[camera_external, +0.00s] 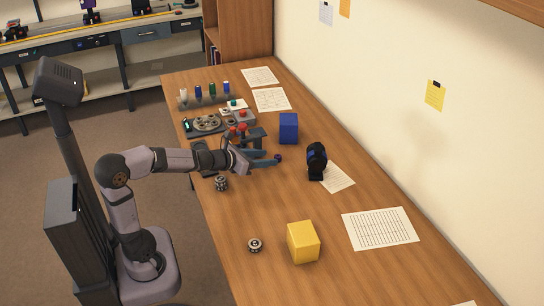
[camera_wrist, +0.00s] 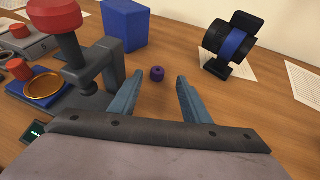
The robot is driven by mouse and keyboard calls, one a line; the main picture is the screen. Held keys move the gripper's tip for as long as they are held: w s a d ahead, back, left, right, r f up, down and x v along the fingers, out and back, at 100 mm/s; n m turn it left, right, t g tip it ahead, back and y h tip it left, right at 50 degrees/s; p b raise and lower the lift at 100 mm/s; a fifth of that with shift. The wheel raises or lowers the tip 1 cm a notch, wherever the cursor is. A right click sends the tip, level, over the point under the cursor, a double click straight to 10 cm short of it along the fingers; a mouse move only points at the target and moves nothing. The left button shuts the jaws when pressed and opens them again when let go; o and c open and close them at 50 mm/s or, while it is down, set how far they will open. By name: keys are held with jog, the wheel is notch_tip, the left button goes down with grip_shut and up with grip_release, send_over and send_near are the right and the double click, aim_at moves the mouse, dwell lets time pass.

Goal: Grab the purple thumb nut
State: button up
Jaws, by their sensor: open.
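The purple thumb nut (camera_wrist: 157,74) is a small dark purple ring with a hole, lying on the wooden table. In the wrist view it sits between my fingertips, nearer the left one, with bare table showing on both sides. My gripper (camera_wrist: 160,79) is open and empty, its blue fingers spread on either side of the nut. In the external view my gripper (camera_external: 269,158) is low over the table, and the nut (camera_external: 278,157) shows right by the fingertips. I cannot tell how far the tips are above the table.
A grey clamp with a red knob (camera_wrist: 67,18) stands close left of my fingers. A blue box (camera_wrist: 125,24) is behind it. A black lens with a blue band (camera_wrist: 234,43) stands on the right. A yellow cube (camera_external: 303,242) is farther off. The table beyond the nut is clear.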

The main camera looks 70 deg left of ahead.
aim_at(276, 156)
jog(key=shift+a+b+x, duration=0.1)
jog(key=shift+b+x, duration=0.1)
jog(key=shift+x, duration=1.1)
jog(key=shift+a+b+x, duration=0.15)
jog(key=shift+b+x, duration=0.05)
jog(key=shift+x, duration=1.1)
grip_shut()
